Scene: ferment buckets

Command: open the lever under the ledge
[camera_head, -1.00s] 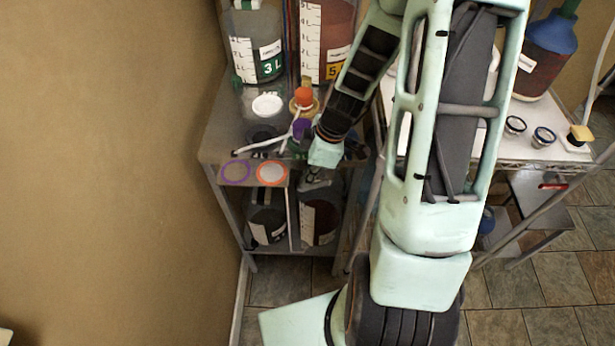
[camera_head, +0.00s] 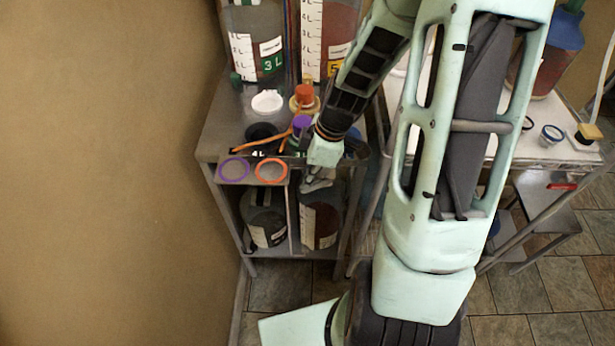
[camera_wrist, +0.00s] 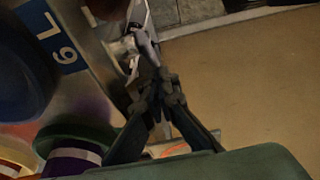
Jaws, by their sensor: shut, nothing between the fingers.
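My gripper (camera_head: 317,184) is shut with nothing in it. In the head view it points down at the front edge of the metal bench's ledge (camera_head: 204,157), in front of the right vessel (camera_head: 322,215) on the lower shelf. In the wrist view the closed fingers (camera_wrist: 155,88) meet close to a pale grey, metallic fitting (camera_wrist: 128,47). This may be the lever, but its shape is blurred. I cannot tell whether the fingers touch it. In the head view the lever does not show clearly; my gripper and the ledge cover that area.
Purple (camera_head: 233,169) and orange (camera_head: 271,170) rings lie at the ledge's front. A white lid (camera_head: 267,101) and an orange tube (camera_head: 268,139) lie behind them. Large vessels stand at the back. A wall closes off the left. A second bench (camera_head: 550,158) stands right.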

